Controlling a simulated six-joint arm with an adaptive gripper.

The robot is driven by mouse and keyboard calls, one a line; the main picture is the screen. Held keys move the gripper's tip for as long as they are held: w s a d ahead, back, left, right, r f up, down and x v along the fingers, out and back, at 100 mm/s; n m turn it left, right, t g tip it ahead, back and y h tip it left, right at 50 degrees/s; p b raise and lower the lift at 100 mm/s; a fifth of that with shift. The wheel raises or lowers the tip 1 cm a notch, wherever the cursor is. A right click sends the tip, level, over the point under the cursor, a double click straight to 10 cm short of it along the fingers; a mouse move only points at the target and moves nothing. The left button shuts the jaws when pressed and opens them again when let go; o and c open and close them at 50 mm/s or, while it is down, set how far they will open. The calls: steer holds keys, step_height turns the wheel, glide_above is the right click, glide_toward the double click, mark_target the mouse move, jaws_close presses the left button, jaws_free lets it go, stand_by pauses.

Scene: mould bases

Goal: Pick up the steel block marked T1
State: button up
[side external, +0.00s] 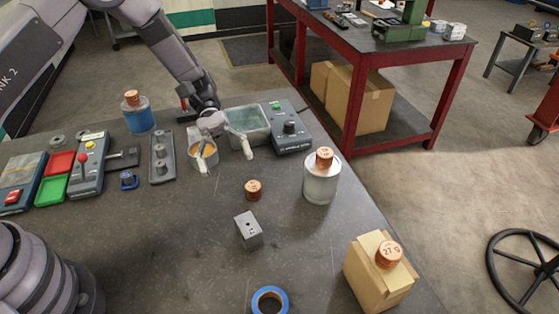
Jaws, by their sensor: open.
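A grey steel block (249,231) sits on the dark table near the middle of the side external view. It has dark holes or marks on its faces; a small mark on it is too small to read for certain. My gripper (226,158) is open and empty, at the back of the table. It is behind and left of the block, well apart from it. Its fingers are spread, one near an orange-and-white cup (204,158) and the other in front of a clear tub (247,122).
A copper cylinder (253,190) stands behind the block. A blue tape roll (270,301) lies in front. A control box (287,128) is at the back. The table left of the block is clear.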

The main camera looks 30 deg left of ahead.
mark_target(245, 220)
steer(key=d+f+n+h, duration=0.1)
steer(key=f, duration=0.2)
steer(key=f+n+h, duration=0.1)
steer(key=f, duration=0.2)
steer(key=d+f+n+h, duration=0.1)
steer(key=f, duration=0.2)
steer(key=shift+s+d+g, duration=0.1)
steer(key=shift+d+g, duration=0.2)
step_height(245, 220, down, 7)
steer(key=shift+r, duration=0.1)
steer(key=shift+f+x, duration=0.2)
steer(key=shift+x, duration=0.95)
steer(key=shift+s+d, duration=0.2)
steer(key=shift+d, duration=0.1)
steer(key=shift+r, duration=0.1)
steer(key=c, duration=1.2)
